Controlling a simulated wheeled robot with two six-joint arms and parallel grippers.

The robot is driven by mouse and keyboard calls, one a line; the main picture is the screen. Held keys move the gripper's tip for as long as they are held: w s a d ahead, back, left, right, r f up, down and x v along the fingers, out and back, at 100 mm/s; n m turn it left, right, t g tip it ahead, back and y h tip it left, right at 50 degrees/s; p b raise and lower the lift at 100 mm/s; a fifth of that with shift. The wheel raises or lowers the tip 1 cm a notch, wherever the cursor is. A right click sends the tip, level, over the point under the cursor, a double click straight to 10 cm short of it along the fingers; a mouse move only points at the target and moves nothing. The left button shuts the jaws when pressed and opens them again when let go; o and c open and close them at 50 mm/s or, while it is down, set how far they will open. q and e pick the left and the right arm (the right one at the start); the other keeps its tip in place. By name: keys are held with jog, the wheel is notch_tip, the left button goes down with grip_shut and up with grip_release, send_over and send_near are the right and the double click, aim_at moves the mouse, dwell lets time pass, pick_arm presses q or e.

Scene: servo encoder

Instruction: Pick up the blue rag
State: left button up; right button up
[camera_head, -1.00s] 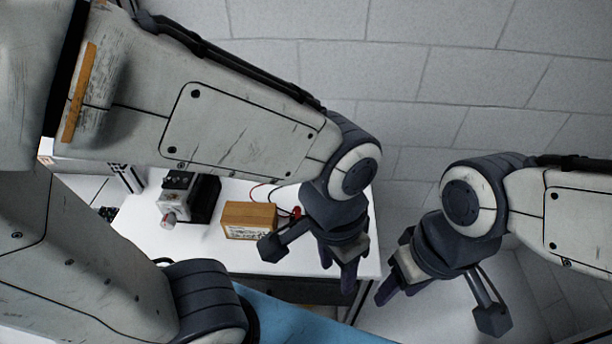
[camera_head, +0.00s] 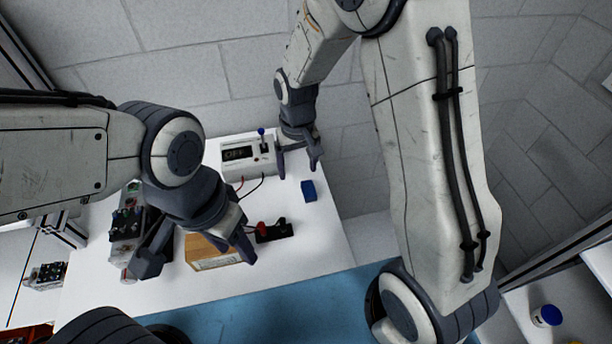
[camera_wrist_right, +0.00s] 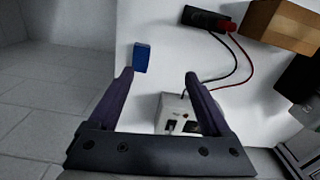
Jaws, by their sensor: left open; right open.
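The blue rag (camera_head: 308,190), a small folded blue block, lies on the white table near its right edge in the head view. It also shows in the right wrist view (camera_wrist_right: 141,57), just beyond the fingertips. My right gripper (camera_head: 298,165) is open and empty, just behind the rag in the head view. In the right wrist view its open fingers (camera_wrist_right: 158,77) point towards the rag, which is nearer the left finger and not between them. My left gripper (camera_head: 236,242) is open and empty, over the table by the wooden box.
A power supply (camera_head: 246,160) with red and black wires stands beside the right gripper. A wooden box (camera_head: 212,256) and a black part with a red plug (camera_head: 272,231) lie in front. Other devices (camera_head: 127,230) stand left. The table's right edge is close to the rag.

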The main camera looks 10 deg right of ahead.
aim_at(309, 189)
jog(key=shift+m, duration=0.6)
jog(key=w+d+f, duration=0.1)
jog(key=f, duration=0.1)
jog(key=w+d+f+p, duration=0.1)
jog(key=f, duration=0.2)
jog(key=w+d+f+p, duration=0.1)
jog(key=f, duration=0.1)
jog(key=shift+d+f, duration=0.3)
jog(key=shift+d, duration=0.05)
jog(key=shift+f, duration=0.6)
jog(key=shift+f+p, duration=0.6)
jog(key=shift+p, duration=0.05)
notch_tip(309, 189, down, 3)
jog(key=shift+w+f+p, duration=0.1)
jog(key=shift+w+p, duration=0.05)
jog(key=shift+p, duration=0.65)
jog(key=shift+f, duration=0.4)
grip_shut()
